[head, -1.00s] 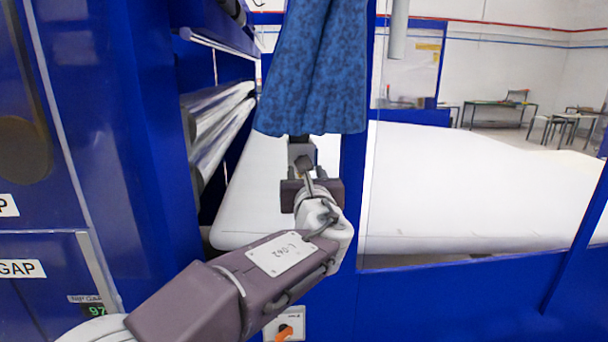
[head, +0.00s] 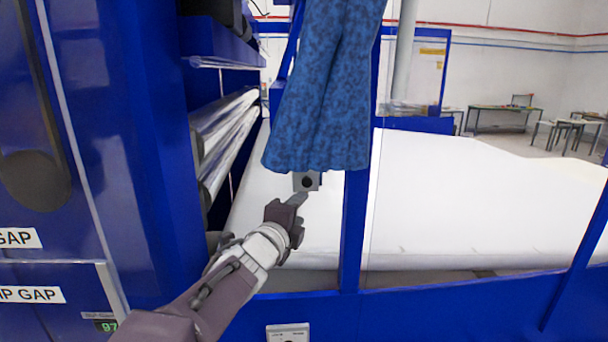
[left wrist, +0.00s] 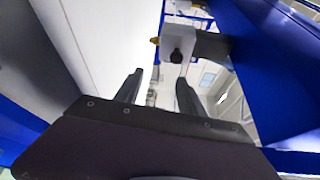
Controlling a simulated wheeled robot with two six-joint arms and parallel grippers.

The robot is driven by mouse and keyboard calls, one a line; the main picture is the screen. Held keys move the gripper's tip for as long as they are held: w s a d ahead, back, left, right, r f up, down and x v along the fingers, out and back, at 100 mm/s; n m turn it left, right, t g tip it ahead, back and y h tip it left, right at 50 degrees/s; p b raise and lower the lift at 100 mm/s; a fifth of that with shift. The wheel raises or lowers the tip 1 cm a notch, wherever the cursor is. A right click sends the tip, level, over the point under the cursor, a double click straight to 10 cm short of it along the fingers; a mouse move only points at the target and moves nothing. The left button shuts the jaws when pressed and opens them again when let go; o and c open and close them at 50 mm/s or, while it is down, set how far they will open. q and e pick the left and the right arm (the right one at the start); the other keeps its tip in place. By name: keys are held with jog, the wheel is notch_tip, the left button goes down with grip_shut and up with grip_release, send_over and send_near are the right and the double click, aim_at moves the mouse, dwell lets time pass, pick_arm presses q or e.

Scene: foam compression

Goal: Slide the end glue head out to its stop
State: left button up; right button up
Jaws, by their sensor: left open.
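The glue head, a small grey block with a dark round knob (head: 306,182), hangs just below the blue patterned cloth in the head view. In the left wrist view the glue head (left wrist: 178,38) is a pale block on a dark bar, with a brass tip at its left side and the dark knob on its lower face. My left gripper (head: 298,199) is just below the glue head in the head view. In the left wrist view its two fingers (left wrist: 160,83) stand apart with nothing between them, and the knob lies beyond the fingertips. My right gripper is out of view.
The blue cloth (head: 325,90) hangs over the upper part of the glue head's mount. A blue upright (head: 355,230) stands right of it. Shiny rollers (head: 225,140) are at the left. The wide white foam sheet (head: 460,200) lies behind a blue rail (head: 440,290).

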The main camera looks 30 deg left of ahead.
aim_at(306, 183)
pick_arm(q)
jog(key=shift+n+t, duration=0.6)
jog(key=shift+n, duration=0.2)
jog(key=w+a+b, duration=0.1)
jog(key=w+b, duration=0.1)
jog(key=w, duration=0.1)
jog(key=w+r+b, duration=0.1)
jog(key=w+b, duration=0.1)
jog(key=w+a+r+b, duration=0.1)
jog(key=w+b, duration=0.1)
jog(key=w, duration=0.1)
jog(key=shift+w+a, duration=0.3)
jog(key=shift+a, duration=0.05)
jog(key=shift+s+r, duration=0.1)
jog(key=shift+s, duration=0.1)
grip_shut()
dwell(0.4)
